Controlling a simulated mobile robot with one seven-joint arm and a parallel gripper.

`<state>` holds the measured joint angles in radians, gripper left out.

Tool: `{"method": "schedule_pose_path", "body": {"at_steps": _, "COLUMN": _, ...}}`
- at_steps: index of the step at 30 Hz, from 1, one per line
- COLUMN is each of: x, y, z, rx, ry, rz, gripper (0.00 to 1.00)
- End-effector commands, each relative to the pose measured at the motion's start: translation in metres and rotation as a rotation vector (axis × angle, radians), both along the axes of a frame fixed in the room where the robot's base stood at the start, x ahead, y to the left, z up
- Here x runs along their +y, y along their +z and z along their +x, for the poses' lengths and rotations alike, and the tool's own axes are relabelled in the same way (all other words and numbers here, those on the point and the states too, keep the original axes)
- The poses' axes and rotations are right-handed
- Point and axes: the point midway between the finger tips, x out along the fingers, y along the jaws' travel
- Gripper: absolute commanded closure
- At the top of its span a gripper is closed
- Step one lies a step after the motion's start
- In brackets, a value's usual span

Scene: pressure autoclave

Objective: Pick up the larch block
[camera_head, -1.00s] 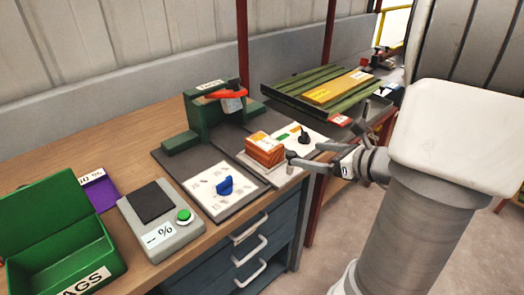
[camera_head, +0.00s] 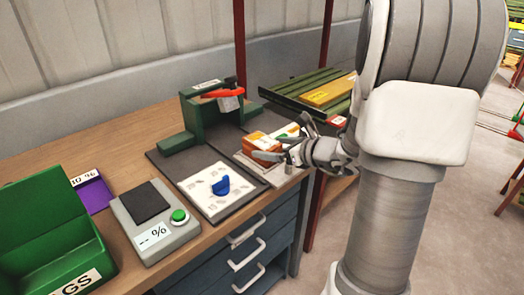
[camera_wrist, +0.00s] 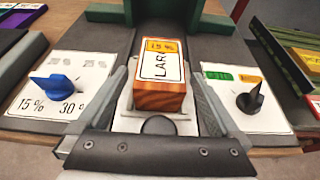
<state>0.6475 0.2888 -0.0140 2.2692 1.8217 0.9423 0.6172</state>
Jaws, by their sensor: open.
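The larch block (camera_wrist: 160,72) is an orange-brown wooden block with a white label reading "LAR" and a yellow "15 %" strip. It rests on a light plate between two dial panels. In the head view the block (camera_head: 260,141) is partly hidden by my gripper (camera_head: 283,138). In the wrist view my gripper (camera_wrist: 160,76) is open, with one finger on each side of the block. Gaps show between the fingers and the block, and nothing is held.
A blue knob (camera_head: 221,185) is on the left panel and a black knob (camera_wrist: 250,99) on the right one. A green press-like stand (camera_head: 203,112) is behind the block. A grey button box (camera_head: 158,220), purple tray (camera_head: 93,193) and green bin (camera_head: 58,240) stand to the left.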

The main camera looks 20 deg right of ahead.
Motion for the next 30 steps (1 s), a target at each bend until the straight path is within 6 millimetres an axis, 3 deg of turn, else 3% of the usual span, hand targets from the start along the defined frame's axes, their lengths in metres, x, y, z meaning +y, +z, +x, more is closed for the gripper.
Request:
{"method": "schedule_pose_path", "body": {"at_steps": 5, "x": 0.0, "y": 0.0, "z": 0.0, "rx": 0.0, "ry": 0.0, "rz": 0.0, "gripper": 0.0}}
{"method": "schedule_pose_path", "body": {"at_steps": 18, "x": 0.0, "y": 0.0, "z": 0.0, "rx": 0.0, "ry": 0.0, "rz": 0.0, "gripper": 0.79}}
{"method": "schedule_pose_path", "body": {"at_steps": 21, "x": 0.0, "y": 0.001, "z": 0.0, "rx": -0.002, "ry": -0.001, "rz": 0.0, "gripper": 0.93}}
{"method": "schedule_pose_path", "body": {"at_steps": 30, "x": -0.001, "y": 0.012, "z": 0.0, "rx": -0.003, "ry": -0.001, "rz": -0.001, "gripper": 0.93}}
